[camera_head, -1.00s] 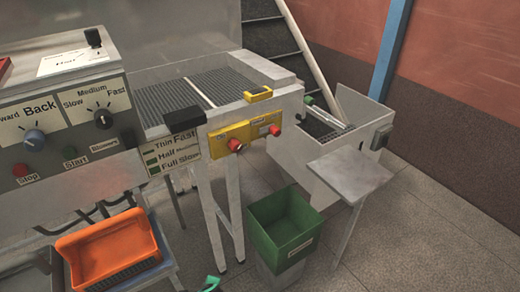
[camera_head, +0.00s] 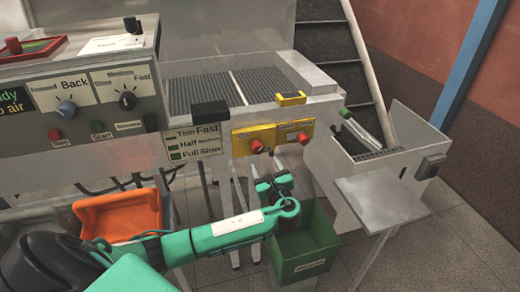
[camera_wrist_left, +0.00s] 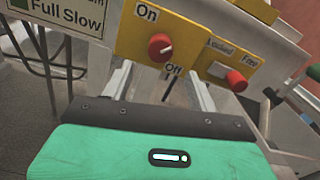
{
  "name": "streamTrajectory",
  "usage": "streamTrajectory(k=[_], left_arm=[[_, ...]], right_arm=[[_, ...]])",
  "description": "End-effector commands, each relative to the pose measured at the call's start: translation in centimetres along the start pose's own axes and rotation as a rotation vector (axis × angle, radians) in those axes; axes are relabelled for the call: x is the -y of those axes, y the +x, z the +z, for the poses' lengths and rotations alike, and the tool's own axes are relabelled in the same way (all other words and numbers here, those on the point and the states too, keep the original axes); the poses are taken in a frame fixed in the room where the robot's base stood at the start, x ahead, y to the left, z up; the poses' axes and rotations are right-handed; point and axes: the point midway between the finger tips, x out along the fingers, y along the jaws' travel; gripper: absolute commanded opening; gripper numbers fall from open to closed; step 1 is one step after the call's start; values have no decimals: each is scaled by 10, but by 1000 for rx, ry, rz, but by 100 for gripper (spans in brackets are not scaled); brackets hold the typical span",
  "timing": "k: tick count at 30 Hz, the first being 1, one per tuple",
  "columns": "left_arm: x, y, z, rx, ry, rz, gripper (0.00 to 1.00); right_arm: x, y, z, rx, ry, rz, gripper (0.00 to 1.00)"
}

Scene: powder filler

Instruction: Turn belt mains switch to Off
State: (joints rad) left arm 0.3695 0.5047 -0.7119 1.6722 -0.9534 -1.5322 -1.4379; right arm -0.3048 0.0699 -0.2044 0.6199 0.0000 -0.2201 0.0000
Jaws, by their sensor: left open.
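The belt mains switch (camera_head: 257,145) is a red round knob on a yellow plate on the front of the belt frame. In the left wrist view the knob (camera_wrist_left: 160,47) has "On" above it and "Off" below it; I cannot tell clearly which way it is set. My left gripper (camera_head: 274,184) is open, below and slightly right of the switch in the head view, apart from it. My right gripper is not in view.
A second red knob (camera_head: 303,138), with a "Free" label, sits close to the right on another yellow plate. A green bin (camera_head: 305,252) stands below the gripper. An orange tray (camera_head: 120,215) is at left. A metal chute (camera_head: 382,210) stands at right.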

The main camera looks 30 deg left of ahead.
Motion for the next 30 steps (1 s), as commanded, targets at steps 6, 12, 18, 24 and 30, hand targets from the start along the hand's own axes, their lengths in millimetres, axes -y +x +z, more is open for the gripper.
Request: streamTrajectory(k=[6, 12, 18, 24, 30], left_arm=[[0, 49, 3, 2, 2, 2, 59], [0, 78, 1, 0, 0, 1, 59], [0, 90, 0, -2, 0, 0, 59], [0, 90, -1, -2, -1, 0, 59], [0, 90, -1, -2, -1, 0, 32]], right_arm=[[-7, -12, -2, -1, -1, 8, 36], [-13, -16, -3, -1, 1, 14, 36], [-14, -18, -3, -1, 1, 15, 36], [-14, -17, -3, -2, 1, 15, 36], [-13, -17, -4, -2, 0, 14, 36]])
